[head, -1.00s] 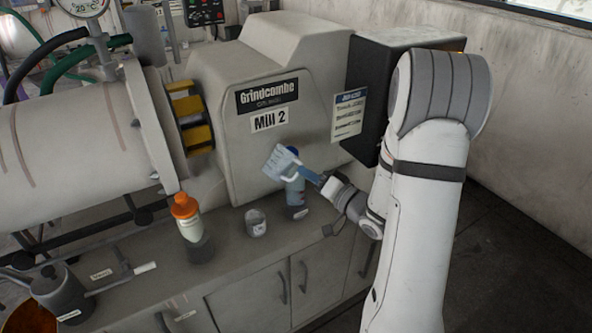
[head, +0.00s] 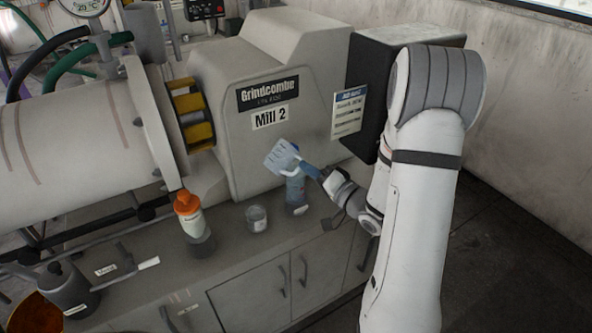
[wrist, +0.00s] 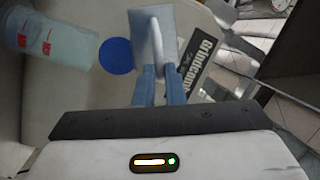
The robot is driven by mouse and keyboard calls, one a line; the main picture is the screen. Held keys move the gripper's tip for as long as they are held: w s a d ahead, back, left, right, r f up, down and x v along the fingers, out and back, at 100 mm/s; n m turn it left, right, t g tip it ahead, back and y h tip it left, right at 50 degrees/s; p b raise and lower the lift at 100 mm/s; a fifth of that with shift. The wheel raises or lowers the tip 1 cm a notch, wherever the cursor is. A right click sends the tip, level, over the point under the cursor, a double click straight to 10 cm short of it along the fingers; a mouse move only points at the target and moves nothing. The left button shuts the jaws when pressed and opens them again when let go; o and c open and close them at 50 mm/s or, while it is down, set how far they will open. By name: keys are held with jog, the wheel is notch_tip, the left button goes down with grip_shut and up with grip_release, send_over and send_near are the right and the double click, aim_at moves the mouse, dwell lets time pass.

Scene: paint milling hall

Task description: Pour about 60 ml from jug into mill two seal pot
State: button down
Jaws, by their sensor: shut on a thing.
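My gripper (head: 314,172) is shut on a pale blue, see-through jug (head: 281,156) with faint marks on its side, held in front of the Mill 2 housing. The jug looks tilted in the head view. In the wrist view the blue fingers (wrist: 158,88) close on the jug's handle, with the jug's body (wrist: 153,25) beyond. What is inside it cannot be seen. A grey lidded pot (head: 67,288) with a small label stands at the lower left, well away from the jug. I cannot read whether it is the mill two seal pot.
The mill's drum (head: 75,140) overhangs the bench's left side.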

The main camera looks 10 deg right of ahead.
jog(key=shift+w+d+r+m+p, duration=0.1)
jog(key=shift+d+r+m+p, duration=0.1)
jog(key=shift+m+p, duration=0.45)
jog(key=shift+a, duration=0.15)
jog(key=shift+w+d+r+m+p, duration=0.1)
jog(key=shift+w+d+m+p, duration=0.1)
jog(key=shift+m+p, duration=0.2)
dwell(0.7)
jog(key=shift+s+a+r+p, duration=0.1)
jog(key=shift+s+p, duration=0.15)
jog(key=shift+p, duration=0.1)
jog(key=shift+s+a+m, duration=0.1)
jog(key=shift+s+m, duration=0.05)
jog(key=shift+m, duration=0.2)
jog(key=shift+s+a, duration=0.2)
jog(key=shift+a, duration=0.1)
jog(key=shift+d+r+m+t+p, duration=0.1)
jog(key=shift+r+m+t+p, duration=0.15)
jog(key=shift+m+p, duration=0.6)
dwell(0.4)
